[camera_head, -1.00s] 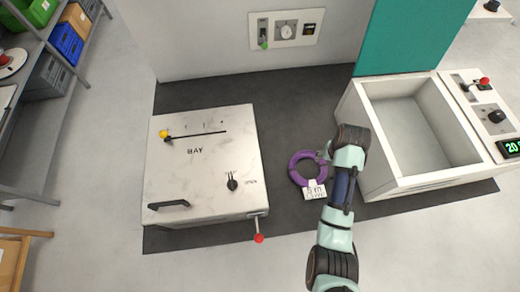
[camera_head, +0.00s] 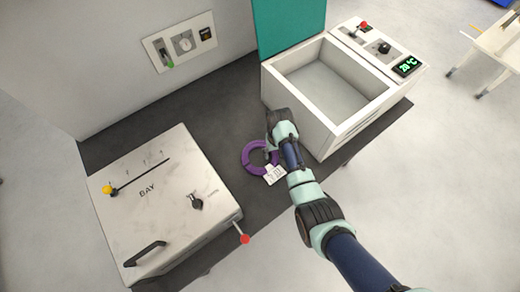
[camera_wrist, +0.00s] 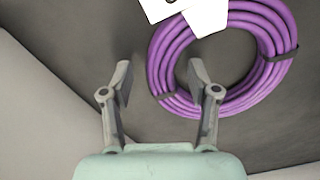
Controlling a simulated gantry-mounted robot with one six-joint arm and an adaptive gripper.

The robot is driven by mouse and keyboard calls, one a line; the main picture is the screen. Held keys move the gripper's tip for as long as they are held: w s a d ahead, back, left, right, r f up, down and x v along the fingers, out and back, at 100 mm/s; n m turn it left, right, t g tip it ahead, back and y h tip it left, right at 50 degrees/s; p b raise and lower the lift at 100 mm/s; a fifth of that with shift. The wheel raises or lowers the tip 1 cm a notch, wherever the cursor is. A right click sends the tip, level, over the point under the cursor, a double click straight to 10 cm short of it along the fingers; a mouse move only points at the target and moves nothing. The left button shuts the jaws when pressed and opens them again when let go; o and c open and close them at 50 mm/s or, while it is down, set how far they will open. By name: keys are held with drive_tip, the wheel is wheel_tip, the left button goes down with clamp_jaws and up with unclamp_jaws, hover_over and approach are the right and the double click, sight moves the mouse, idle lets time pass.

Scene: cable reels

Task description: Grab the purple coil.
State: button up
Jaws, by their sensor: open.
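The purple coil (camera_head: 250,160) lies flat on the dark mat, between the bay box and the white bin. A white tag (camera_head: 274,174) is attached to it. In the wrist view the coil (camera_wrist: 266,34) fills the upper right, with dark ties round it and the tag (camera_wrist: 207,14) across its top left. My gripper (camera_wrist: 158,80) is open and empty. Its right finger shows close to the coil's left edge; its left finger is over bare mat. I cannot tell if the right finger touches the coil. In the head view my arm hides the gripper's fingers and part of the coil's right side.
The white bay box (camera_head: 150,200) stands left of the coil, with a red-knobbed lever (camera_head: 244,238) at its near right corner. The open white bin (camera_head: 268,84) stands right, beside a control panel (camera_head: 384,47). Mat behind the coil is clear.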

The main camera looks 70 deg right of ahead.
drive_tip(key=shift+f, duration=0.1)
drive_tip(key=shift+c, duration=0.3)
clamp_jaws()
wheel_tip(320, 180, up, 20)
drive_tip(key=p, duration=0.7)
